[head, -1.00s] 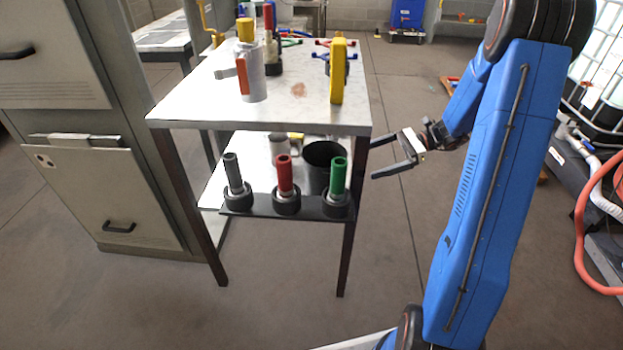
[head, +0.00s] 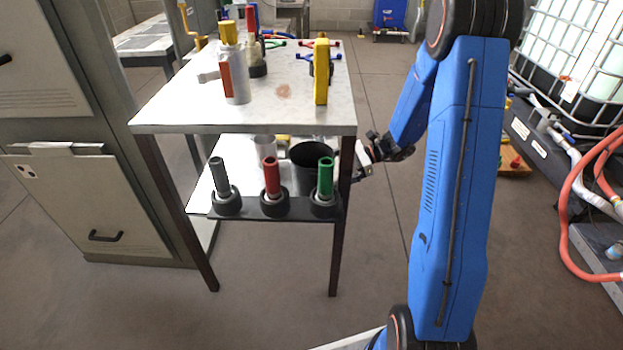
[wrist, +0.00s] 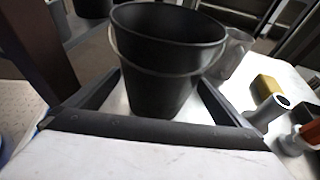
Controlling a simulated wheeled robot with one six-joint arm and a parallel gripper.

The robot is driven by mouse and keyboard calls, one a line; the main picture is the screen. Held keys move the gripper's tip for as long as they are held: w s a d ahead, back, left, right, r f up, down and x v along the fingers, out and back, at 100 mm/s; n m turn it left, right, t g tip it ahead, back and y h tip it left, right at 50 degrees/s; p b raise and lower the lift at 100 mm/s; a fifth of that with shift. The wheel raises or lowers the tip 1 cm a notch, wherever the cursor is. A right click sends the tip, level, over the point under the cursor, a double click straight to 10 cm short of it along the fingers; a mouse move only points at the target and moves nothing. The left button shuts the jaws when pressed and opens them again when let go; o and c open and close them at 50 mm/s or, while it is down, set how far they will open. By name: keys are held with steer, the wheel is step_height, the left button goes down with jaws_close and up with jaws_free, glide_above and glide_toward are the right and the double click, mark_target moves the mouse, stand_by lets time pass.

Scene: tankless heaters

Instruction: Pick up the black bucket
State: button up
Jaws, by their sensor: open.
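The black bucket (wrist: 165,75) stands upright on the lower shelf, with a thin wire handle across its front. In the head view the bucket (head: 312,153) shows behind the green-handled tool. My gripper (wrist: 155,100) is open, with one finger on either side of the bucket's lower part in the wrist view. Whether the fingers touch the bucket I cannot tell. In the head view my gripper (head: 357,165) reaches in at the table's right side, its fingertips partly hidden by the front right leg.
The lower shelf (head: 203,190) also holds a grey cup (wrist: 233,50) and a yellow block (wrist: 267,86) near the bucket. Grey, red and green (head: 325,180) handled tools stand along its front edge. The table top (head: 190,110) lies above. A dark table leg (wrist: 38,45) is close on the left.

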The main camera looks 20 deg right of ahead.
steer(key=x, duration=0.4)
steer(key=shift+a+f, duration=0.3)
steer(key=shift+f, duration=0.1)
steer(key=c, duration=0.8)
steer(key=shift+r, duration=0.15)
